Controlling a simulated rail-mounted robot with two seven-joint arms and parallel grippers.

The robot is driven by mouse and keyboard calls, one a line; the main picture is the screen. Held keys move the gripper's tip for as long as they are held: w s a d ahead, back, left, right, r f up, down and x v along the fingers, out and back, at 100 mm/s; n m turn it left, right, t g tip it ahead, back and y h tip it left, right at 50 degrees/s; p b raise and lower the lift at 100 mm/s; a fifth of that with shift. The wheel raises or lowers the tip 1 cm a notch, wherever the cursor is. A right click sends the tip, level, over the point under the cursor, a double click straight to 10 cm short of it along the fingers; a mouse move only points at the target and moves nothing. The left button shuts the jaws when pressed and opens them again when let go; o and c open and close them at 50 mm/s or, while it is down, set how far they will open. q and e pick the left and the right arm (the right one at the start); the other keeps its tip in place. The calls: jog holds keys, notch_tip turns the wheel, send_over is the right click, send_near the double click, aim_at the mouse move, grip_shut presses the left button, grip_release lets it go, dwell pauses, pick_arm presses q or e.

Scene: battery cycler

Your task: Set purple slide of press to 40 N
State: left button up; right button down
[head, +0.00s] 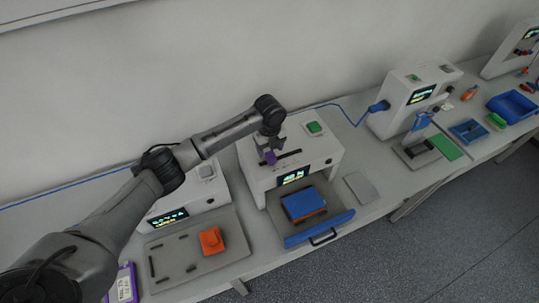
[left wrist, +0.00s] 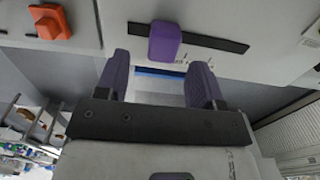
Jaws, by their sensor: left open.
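The press (head: 322,148) is a white box on the bench with a black slot (head: 289,158) in its top and a lit display (head: 293,178) in front; its digits are too small to read surely. The purple slide (head: 270,158) is near the slot's left end. In the left wrist view the purple slide (left wrist: 165,42) stands in the black slot (left wrist: 215,40), with more slot to its right. My left gripper (head: 264,143) is over the press, open and empty. In the wrist view its purple fingertips (left wrist: 159,65) lie either side of the slide, apart from it. My right gripper is not in view.
A green button (head: 314,127) is on the press top; an orange block (left wrist: 49,22) shows in the wrist view. A blue drawer (head: 320,229) with a blue block (head: 303,204) sits in front. An orange piece (head: 211,241) rests on a grey plate left. Another machine (head: 410,100) stands right.

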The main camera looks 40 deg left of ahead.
aim_at(269, 155)
pick_arm(q)
notch_tip(269, 155, up, 9)
jog(key=b, duration=0.1)
dwell(0.3)
dwell(0.4)
